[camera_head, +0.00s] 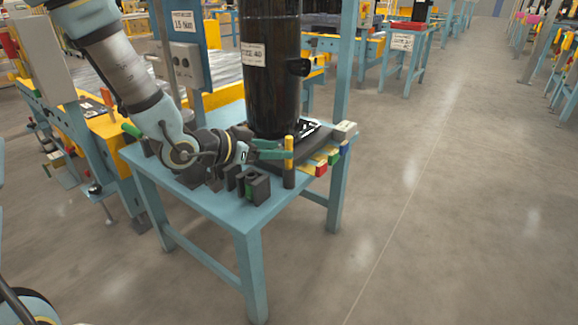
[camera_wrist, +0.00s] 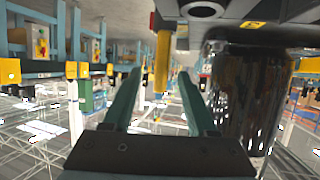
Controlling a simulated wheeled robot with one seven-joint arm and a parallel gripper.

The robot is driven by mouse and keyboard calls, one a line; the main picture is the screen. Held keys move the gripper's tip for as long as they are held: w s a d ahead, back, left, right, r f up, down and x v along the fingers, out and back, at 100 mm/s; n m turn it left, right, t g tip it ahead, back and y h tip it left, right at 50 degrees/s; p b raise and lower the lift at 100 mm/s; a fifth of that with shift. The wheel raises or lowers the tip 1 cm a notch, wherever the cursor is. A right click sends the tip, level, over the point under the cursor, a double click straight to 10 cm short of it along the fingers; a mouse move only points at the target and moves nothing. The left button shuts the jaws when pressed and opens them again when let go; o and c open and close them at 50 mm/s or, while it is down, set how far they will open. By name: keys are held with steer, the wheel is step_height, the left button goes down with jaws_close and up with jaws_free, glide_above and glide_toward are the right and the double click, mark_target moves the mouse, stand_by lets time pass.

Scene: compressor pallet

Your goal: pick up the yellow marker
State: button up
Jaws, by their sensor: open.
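The yellow marker (camera_head: 289,146) stands upright in a dark holder (camera_head: 289,178) near the front right corner of the blue table (camera_head: 215,203). My gripper (camera_head: 277,149) is level with the marker, and its green fingers point at it from the left. In the wrist view the marker (camera_wrist: 162,62) hangs from the top of the picture, and my gripper (camera_wrist: 160,78) has its two fingers spread, one on each side of it. The fingers look apart from the marker, with a gap on both sides. Nothing is held.
A tall black compressor tank (camera_head: 270,75) stands on a dark base close behind the gripper. Black blocks (camera_head: 256,188) sit on the table's front edge, left of the holder. Red, green and blue-ended pieces (camera_head: 322,168) lie right of it. The grey floor (camera_head: 430,220) is clear.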

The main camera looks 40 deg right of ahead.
mark_target(289, 162)
steer(key=b+x, duration=0.1)
steer(key=x, duration=0.6)
steer(key=shift+d+b, duration=0.35)
steer(key=shift+b, duration=0.05)
steer(key=shift+w+r, duration=0.1)
jaws_close()
